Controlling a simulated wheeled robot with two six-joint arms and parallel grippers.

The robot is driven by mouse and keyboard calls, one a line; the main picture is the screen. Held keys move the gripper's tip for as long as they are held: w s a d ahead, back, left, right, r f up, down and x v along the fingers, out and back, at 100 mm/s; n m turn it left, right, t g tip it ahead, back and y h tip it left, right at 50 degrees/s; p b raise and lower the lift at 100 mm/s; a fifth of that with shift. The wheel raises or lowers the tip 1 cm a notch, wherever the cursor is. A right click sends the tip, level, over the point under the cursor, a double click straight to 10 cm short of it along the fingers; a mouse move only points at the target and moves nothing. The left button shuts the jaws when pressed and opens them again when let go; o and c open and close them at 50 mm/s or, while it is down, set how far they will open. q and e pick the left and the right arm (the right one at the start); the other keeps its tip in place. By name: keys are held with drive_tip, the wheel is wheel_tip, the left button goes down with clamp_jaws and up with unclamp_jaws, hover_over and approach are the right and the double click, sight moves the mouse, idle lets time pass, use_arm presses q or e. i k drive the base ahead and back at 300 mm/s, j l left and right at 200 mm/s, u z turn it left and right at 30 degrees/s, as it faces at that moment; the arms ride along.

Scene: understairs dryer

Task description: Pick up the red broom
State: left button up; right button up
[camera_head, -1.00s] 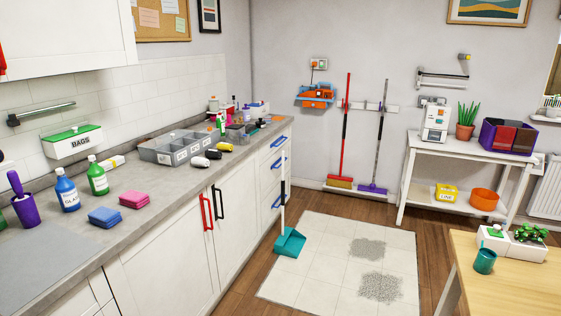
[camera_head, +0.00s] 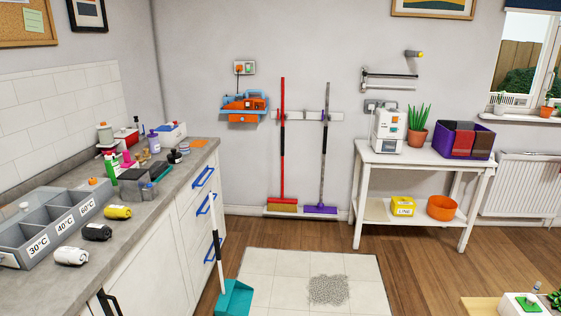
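The red broom (camera_head: 283,150) stands upright against the back wall, its handle held at a wall rail (camera_head: 307,116). Its head has a red top and tan bristles (camera_head: 282,205) and rests on a low white ledge at the floor. A purple broom (camera_head: 323,150) with a grey handle hangs just to its right, apart from it. Neither of my grippers shows in the head view.
A counter (camera_head: 150,185) with drawers runs along the left. A teal dustpan (camera_head: 235,298) with an upright handle stands by its drawers. A white shelf table (camera_head: 415,160) stands right of the brooms. A pale mat (camera_head: 260,265) with a grey speckled patch (camera_head: 328,289) lies on the floor before them.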

sight(282, 205)
drive_tip(key=i+z, duration=0.2)
drive_tip(key=i, duration=0.45)
drive_tip(key=i+z, duration=0.2)
drive_tip(key=i, duration=0.45)
drive_tip(key=i+j+z, duration=0.2)
drive_tip(key=i, duration=0.95)
drive_tip(key=i+l+u, duration=0.15)
drive_tip(key=i, duration=0.3)
drive_tip(key=i+l, duration=0.1)
drive_tip(key=i, duration=0.4)
drive_tip(key=i+l+u, duration=0.1)
drive_tip(key=i, duration=0.4)
